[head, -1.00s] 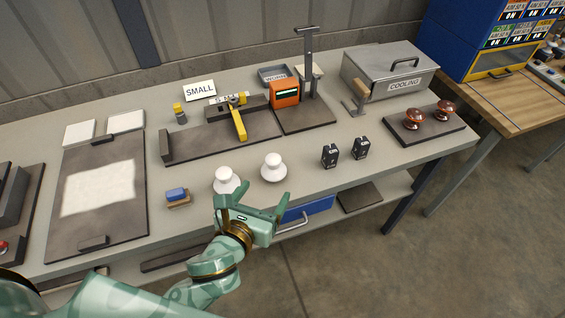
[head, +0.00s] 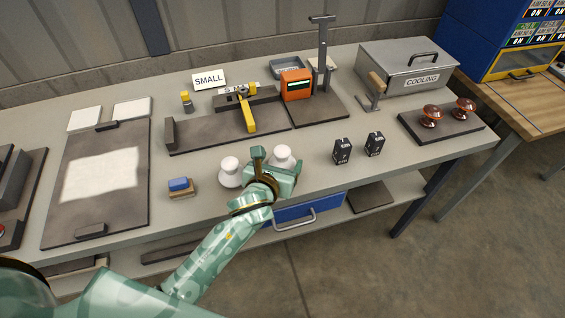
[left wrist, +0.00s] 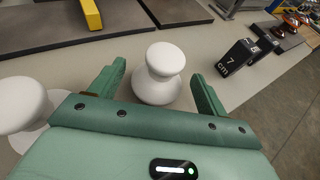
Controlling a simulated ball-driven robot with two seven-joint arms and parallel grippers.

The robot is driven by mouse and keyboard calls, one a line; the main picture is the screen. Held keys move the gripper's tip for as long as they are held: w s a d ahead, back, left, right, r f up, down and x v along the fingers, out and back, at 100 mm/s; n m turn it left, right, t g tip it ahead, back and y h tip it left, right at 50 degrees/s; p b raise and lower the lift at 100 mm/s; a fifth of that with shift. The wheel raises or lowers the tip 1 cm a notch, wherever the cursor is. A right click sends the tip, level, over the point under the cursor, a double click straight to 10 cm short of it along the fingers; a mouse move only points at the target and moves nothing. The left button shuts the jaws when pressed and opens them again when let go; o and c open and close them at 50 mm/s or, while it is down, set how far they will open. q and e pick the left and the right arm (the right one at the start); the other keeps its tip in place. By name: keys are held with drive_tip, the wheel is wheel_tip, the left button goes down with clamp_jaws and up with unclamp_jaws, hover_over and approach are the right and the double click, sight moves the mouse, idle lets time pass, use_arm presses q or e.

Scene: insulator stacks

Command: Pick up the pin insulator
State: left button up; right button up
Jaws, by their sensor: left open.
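Two white, round-headed insulators stand upright on the workbench near its front edge, a left one (head: 229,166) and a right one (head: 281,153). I take the right one as the pin insulator; it also shows in the left wrist view (left wrist: 160,75). My left gripper (head: 277,160) is open at the right insulator, partly hiding it in the head view. In the left wrist view my gripper's fingers (left wrist: 158,72) lie on either side of this insulator, with gaps visible. The left insulator is at the left edge of that view (left wrist: 20,105). My right gripper is not in view.
Two black blocks (head: 342,151) stand to the right. A blue-and-tan block (head: 181,187) lies to the left. Behind are a dark fixture with a yellow lever (head: 247,113) and an orange device (head: 297,85). Brown insulators (head: 431,116) sit on a board at right.

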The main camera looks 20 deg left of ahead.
use_arm(q)
drive_tip(key=x, duration=0.3)
drive_tip(key=shift+s+f+b, duration=0.1)
drive_tip(key=shift+b, duration=0.2)
drive_tip(key=shift+s, duration=0.1)
